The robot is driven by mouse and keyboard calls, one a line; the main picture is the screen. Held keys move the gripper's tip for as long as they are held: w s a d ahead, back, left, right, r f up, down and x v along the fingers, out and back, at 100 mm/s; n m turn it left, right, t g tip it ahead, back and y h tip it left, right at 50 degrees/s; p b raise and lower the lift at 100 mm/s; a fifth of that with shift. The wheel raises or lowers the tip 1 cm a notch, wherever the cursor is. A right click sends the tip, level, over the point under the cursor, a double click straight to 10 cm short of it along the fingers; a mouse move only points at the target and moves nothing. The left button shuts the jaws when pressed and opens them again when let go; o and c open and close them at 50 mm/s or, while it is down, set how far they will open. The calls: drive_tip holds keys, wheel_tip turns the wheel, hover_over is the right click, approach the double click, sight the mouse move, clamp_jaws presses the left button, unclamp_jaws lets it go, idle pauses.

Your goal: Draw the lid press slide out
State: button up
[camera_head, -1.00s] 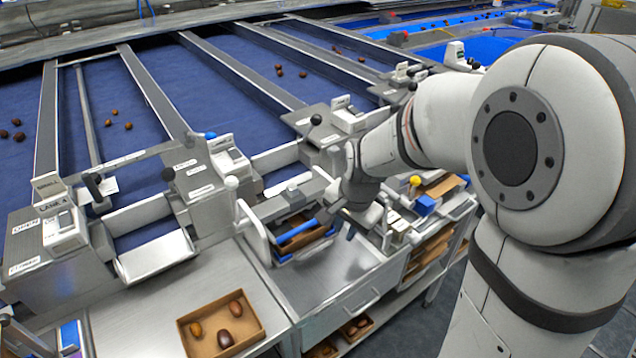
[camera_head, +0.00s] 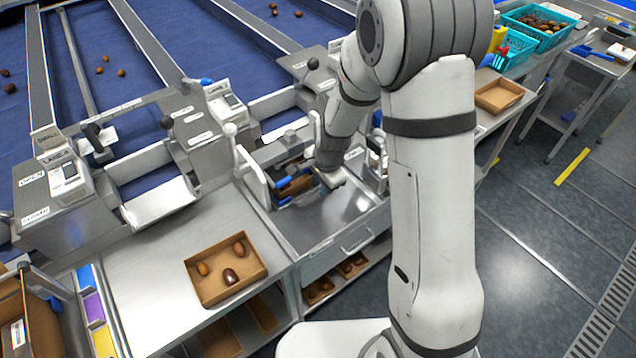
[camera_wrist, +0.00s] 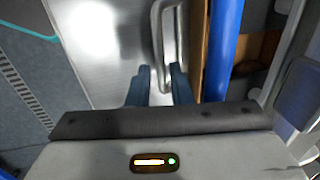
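The lid press (camera_head: 250,178) stands on the steel bench in the middle of the head view, with a pale upright frame. A blue bar (camera_head: 296,186) and a brown carton lie inside it, partly covered by my wrist. In the wrist view the blue bar (camera_wrist: 222,50) runs beside a brown carton edge (camera_wrist: 198,45). A grey metal loop handle (camera_wrist: 160,40) stands over a shiny steel plate (camera_wrist: 95,60). My gripper (camera_wrist: 160,88) is open, its two blue fingers apart with the handle's near end between or just beyond their tips. Contact is unclear. In the head view my wrist hides the fingers.
A carton with several dates (camera_head: 226,290) sits on the bench left of the press. An empty carton (camera_head: 498,97) lies on a bench at the right. The floor at right is open.

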drive_tip(key=shift+f, duration=0.1)
drive_tip(key=shift+c, duration=0.3)
clamp_jaws()
